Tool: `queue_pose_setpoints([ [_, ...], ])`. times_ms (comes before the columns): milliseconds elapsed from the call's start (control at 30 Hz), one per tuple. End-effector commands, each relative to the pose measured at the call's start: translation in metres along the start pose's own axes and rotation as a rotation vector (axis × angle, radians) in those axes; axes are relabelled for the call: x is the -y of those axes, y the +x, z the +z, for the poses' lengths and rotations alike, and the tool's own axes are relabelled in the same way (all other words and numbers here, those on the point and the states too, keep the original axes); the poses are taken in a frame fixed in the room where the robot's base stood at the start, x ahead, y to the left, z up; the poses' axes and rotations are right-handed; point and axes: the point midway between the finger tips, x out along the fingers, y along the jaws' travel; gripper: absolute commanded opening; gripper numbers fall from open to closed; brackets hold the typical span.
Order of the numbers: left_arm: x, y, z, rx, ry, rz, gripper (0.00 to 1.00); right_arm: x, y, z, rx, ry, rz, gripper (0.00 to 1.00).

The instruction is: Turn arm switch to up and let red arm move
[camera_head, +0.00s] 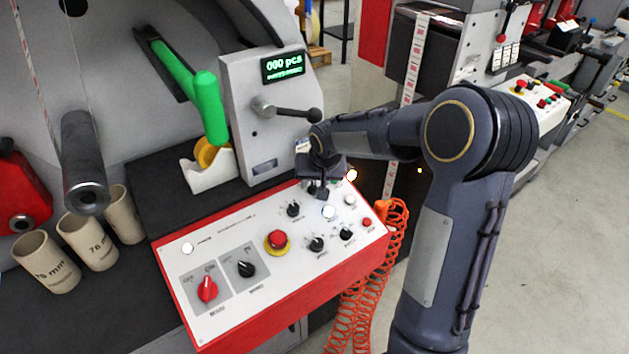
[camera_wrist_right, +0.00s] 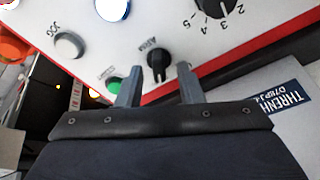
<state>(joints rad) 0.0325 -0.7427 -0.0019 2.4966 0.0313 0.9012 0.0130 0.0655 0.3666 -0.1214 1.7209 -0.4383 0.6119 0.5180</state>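The arm switch (camera_wrist_right: 158,62) is a small black knob labelled ARM, on the white panel in the right wrist view. My right gripper (camera_wrist_right: 158,84) is open, with one finger on each side of the knob in that view. A gap shows between the knob and each finger. In the head view my right gripper (camera_head: 318,190) points down over the upper right of the control panel (camera_head: 215,258), and the arm switch is hidden there. A red part (camera_head: 22,195), possibly the red arm, shows at the far left. My left gripper is not in view.
The panel also carries a red-and-yellow stop button (camera_head: 278,241), a red switch (camera_head: 207,289) and several black knobs. A grey housing with a lever (camera_head: 290,113) and a display stands behind. Orange coiled hose (camera_head: 372,270) hangs at the right. Cardboard cores stand at the left.

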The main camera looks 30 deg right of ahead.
Motion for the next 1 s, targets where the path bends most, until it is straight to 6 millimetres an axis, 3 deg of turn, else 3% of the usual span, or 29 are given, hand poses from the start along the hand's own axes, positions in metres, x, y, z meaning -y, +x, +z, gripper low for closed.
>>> queue_pose_setpoints([
  [200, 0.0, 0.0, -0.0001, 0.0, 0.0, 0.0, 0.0, -0.0001, 0.0006, -0.0001, 0.0, 0.0, 0.0, 0.34],
  [467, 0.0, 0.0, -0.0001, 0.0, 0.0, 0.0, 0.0, 0.0001, 0.0004, 0.0, 0.0, 0.0, 0.0, 0.01],
  [1000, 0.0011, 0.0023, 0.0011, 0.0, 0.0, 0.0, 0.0, 0.0003, 0.0005, 0.0001, -0.001, -0.103, -0.018, 0.0],
])
